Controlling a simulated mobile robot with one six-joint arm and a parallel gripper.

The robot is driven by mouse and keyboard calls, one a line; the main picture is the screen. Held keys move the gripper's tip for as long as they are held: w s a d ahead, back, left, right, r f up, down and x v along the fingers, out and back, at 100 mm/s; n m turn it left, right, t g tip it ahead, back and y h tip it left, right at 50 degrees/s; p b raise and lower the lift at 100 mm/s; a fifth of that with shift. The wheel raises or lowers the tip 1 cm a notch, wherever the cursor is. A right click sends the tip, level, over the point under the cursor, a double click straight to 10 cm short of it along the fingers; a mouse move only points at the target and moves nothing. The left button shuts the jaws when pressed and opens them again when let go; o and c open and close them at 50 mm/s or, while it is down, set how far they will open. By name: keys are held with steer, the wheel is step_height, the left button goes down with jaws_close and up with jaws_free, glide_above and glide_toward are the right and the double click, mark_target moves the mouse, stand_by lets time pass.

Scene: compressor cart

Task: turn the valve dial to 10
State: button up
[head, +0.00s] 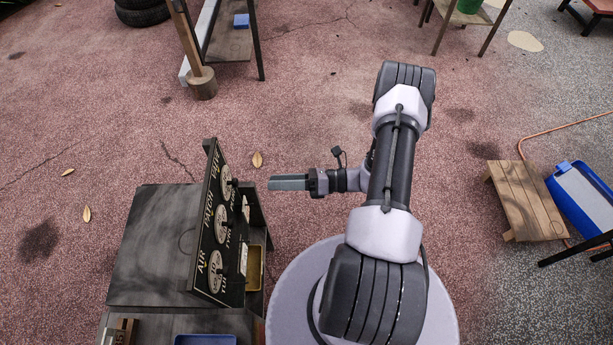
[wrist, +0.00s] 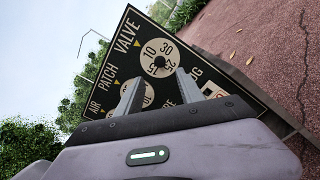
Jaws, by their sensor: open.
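The black sloped panel (head: 204,246) stands on the cart, with lettering reading AIR, PATCH and VALVE. Its far cream dial, the valve dial (head: 226,182), also shows in the wrist view (wrist: 147,60) with the numbers 10, 30, 25 and 15 around a dark knob. The 10 sits at or very near the yellow pointer mark beside the VALVE lettering. My gripper (head: 270,183) is open and empty, a little to the right of the panel and apart from it. In the wrist view, its fingers (wrist: 160,72) frame the lower part of the valve dial.
The middle dial (head: 221,223) and near dial (head: 215,270) sit along the same panel. A yellow tray (head: 254,268) lies beside the panel on the cart (head: 150,240). A low wooden stand (head: 528,200) and a blue-edged container (head: 585,195) are at right.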

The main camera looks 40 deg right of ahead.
steer(key=v, duration=0.8)
steer(key=shift+p, duration=0.4)
